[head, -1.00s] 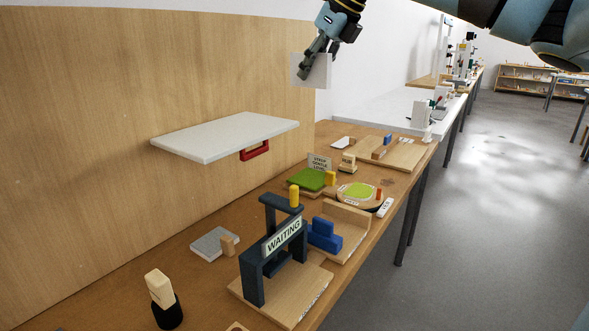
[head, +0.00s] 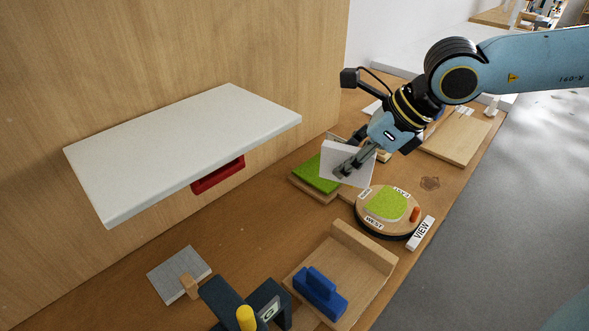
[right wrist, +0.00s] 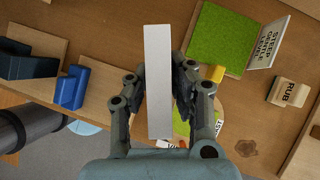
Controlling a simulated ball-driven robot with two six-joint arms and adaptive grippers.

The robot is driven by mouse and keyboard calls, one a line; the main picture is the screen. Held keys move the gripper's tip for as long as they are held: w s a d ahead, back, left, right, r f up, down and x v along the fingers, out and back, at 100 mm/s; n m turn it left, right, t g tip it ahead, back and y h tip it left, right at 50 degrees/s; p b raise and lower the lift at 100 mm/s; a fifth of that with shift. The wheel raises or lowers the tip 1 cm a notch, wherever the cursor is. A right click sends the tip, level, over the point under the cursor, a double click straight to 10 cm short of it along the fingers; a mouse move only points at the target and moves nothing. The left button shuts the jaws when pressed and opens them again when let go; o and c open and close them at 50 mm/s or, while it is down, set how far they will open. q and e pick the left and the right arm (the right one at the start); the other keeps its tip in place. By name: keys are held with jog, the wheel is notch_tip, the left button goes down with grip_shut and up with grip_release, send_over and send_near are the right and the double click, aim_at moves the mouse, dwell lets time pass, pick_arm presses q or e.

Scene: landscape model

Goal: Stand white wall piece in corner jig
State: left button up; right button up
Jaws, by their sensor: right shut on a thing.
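The white wall piece (head: 333,161) is a thin flat white plate. My right gripper (head: 349,168) is shut on it and holds it in the air, over the area of the green pad and the round disc. In the right wrist view the piece (right wrist: 158,60) stands edge-on between the two fingers. A wooden base (head: 340,262) with a raised strip along one side and a blue stepped block (head: 320,291) on it looks like the corner jig. It lies nearer than the held piece, apart from it, and its floor is bare beside the block. My left gripper is out of view.
A white shelf (head: 185,150) with a red bracket (head: 218,176) juts from the wooden wall at left. A round disc (head: 388,208), a VIEW sign (head: 421,233), a green pad (head: 317,174), a grey slab (head: 180,275) and a dark gate (head: 240,305) stand on the table.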

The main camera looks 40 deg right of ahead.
aim_at(326, 177)
jog(key=b+x, duration=0.4)
jog(key=shift+w+a, duration=0.25)
jog(key=shift+a, duration=0.2)
jog(key=w+f, duration=0.1)
jog(key=w, duration=0.1)
jog(key=w+a+f+b, duration=0.1)
jog(key=w+f, duration=0.1)
jog(key=w, duration=0.1)
jog(key=w+f, duration=0.1)
jog(key=w, duration=0.1)
jog(key=shift+w+a+f+b, duration=0.15)
jog(key=shift+w+b, duration=0.15)
jog(key=shift+b, duration=0.05)
notch_tip(326, 177, down, 4)
jog(key=shift+r, duration=0.1)
jog(key=shift+f, duration=0.25)
jog(key=o, duration=0.8)
jog(key=shift+r, duration=0.1)
jog(key=shift+c, duration=0.2)
